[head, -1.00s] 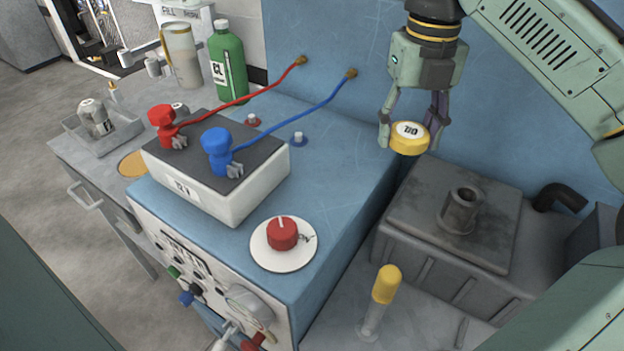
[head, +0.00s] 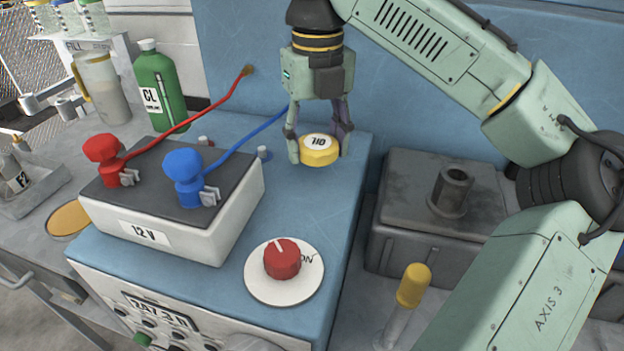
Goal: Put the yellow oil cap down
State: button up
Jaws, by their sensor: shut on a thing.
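The yellow oil cap (head: 320,154) is a round cap with a white top label reading OIL. My gripper (head: 319,150) is shut on it, with one finger on each side, pointing down. The cap is over the blue bench top (head: 315,205), to the right of the battery box. I cannot tell how much gap there is between the cap and the surface. The grey engine block with its open filler neck (head: 452,190) stands to the right of the cap.
A white 12 V battery box (head: 165,235) with red and blue clamps stands left. A red knob (head: 282,260) on a white dial is in front. A yellow-handled dipstick (head: 413,286) stands front right. The blue top between cap and knob is clear.

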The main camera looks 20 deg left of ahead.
aim_at(316, 188)
jog(key=shift+f+b, duration=0.3)
jog(key=shift+f, duration=2.75)
jog(key=o, duration=1.1)
jog(key=shift+f, duration=0.1)
notch_tip(316, 188, up, 12)
jog(key=shift+r+p, duration=0.15)
jog(key=shift+p, duration=0.9)
